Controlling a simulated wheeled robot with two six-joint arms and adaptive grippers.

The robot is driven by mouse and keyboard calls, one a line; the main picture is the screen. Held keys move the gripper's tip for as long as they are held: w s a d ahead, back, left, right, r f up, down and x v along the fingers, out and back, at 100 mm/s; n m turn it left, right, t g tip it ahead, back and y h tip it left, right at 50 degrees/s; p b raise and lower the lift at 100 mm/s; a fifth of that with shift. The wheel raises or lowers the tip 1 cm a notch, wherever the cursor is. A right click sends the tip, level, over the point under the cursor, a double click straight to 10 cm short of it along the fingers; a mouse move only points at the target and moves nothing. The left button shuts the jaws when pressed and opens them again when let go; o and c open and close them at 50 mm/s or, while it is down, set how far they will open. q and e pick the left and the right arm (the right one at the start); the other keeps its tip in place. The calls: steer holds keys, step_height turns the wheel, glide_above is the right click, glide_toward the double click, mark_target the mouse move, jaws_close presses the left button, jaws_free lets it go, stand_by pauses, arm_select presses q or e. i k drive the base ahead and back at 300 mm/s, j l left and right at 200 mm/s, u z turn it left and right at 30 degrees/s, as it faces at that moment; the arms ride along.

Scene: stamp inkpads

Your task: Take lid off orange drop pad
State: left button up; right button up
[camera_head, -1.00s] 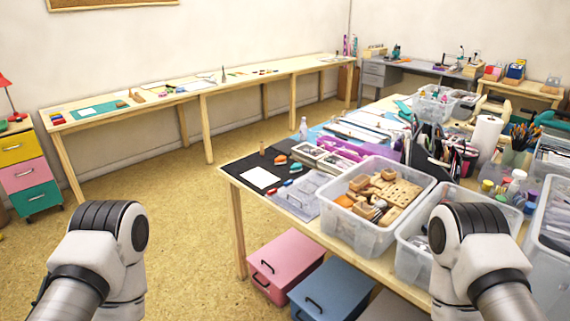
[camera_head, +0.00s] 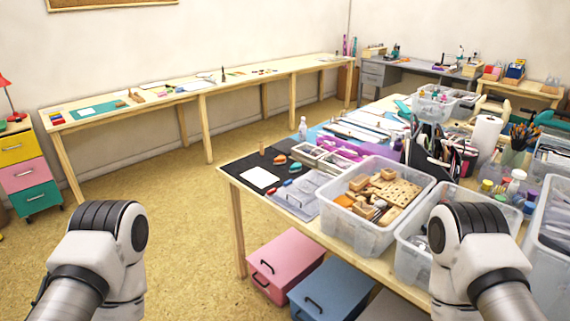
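A small orange drop-shaped pad (camera_head: 281,160) lies on the black mat (camera_head: 237,164) at the near left corner of the crowded worktable. Whether its lid is on is too small to tell. A teal drop-shaped item (camera_head: 296,168) lies just to its right, and small red and blue items (camera_head: 279,187) lie in front. My two arms show at the bottom left and bottom right, well short of the pad. Neither gripper is in the picture.
A white sheet (camera_head: 260,178) and a small wooden stamp (camera_head: 262,148) share the mat. A clear bin of wooden blocks (camera_head: 335,222) stands to the right. A pink box (camera_head: 287,264) and a blue box (camera_head: 333,290) sit under the table. The floor at left is clear.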

mark_target(280, 159)
steer(key=z, duration=2)
steer(key=j+z, duration=0.4)
steer(key=k+j+z, duration=0.1)
steer(key=j+z, duration=0.25)
steer(key=k+j+z, duration=0.15)
steer(key=j+z, duration=0.25)
steer(key=k+j+z, duration=0.15)
steer(key=z, duration=0.25)
steer(key=k+j+z, duration=0.2)
steer(key=z, duration=0.2)
steer(key=k+j+z, duration=0.35)
steer(key=k+z, duration=0.2)
steer(key=k, duration=0.2)
steer(key=k+z, duration=0.25)
steer(key=k, duration=0.15)
